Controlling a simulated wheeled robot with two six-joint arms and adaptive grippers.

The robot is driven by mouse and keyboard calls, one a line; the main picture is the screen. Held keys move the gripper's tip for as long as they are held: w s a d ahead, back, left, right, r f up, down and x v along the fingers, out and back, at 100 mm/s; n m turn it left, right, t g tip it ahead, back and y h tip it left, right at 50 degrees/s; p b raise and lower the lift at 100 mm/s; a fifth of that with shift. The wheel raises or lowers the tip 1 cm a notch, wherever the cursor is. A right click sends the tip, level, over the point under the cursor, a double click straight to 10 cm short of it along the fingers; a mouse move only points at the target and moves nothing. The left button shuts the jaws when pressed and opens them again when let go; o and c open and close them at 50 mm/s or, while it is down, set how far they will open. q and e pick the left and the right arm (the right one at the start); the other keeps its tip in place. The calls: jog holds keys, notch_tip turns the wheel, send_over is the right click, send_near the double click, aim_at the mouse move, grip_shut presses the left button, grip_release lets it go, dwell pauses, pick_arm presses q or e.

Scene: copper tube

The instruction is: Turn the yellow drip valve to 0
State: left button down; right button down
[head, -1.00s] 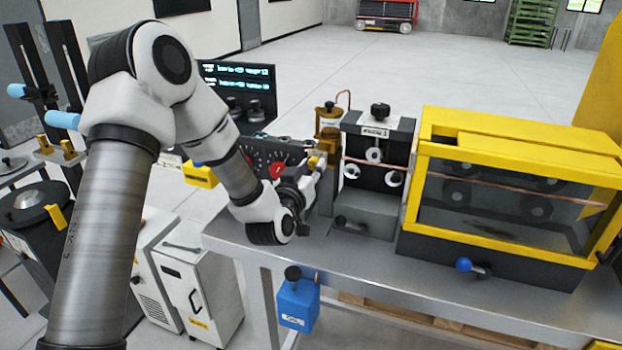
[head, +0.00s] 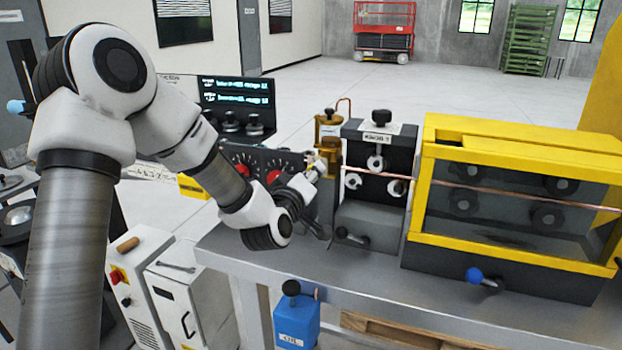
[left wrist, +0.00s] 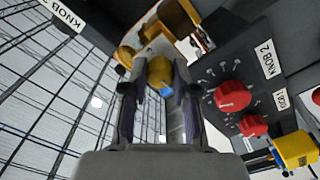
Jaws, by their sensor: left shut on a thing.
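The yellow drip valve (left wrist: 160,70) shows between my fingers in the left wrist view, with a blue mark on its near side. My left gripper (left wrist: 160,88) is shut on it, one dark finger on each side. In the head view my left gripper (head: 318,168) reaches the lower part of the brass oiler (head: 329,128) beside the roller stand. There the valve is mostly hidden by the gripper. I cannot read any scale or number at the valve. My right gripper is in neither view.
A dark panel with red knobs (left wrist: 232,96) stands close to the left gripper. The black roller stand (head: 377,175) with a copper tube is just right of it. A yellow-framed enclosure (head: 515,200) fills the bench's right. The bench's front edge (head: 330,265) is partly bare.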

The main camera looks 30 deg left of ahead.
pick_arm(q)
jog(key=shift+r, duration=0.2)
jog(key=c, duration=1)
grip_release()
jog(key=shift+w, duration=0.1)
jog(key=shift+o, duration=0.5)
jog(key=shift+f, duration=0.15)
jog(key=v, duration=0.7)
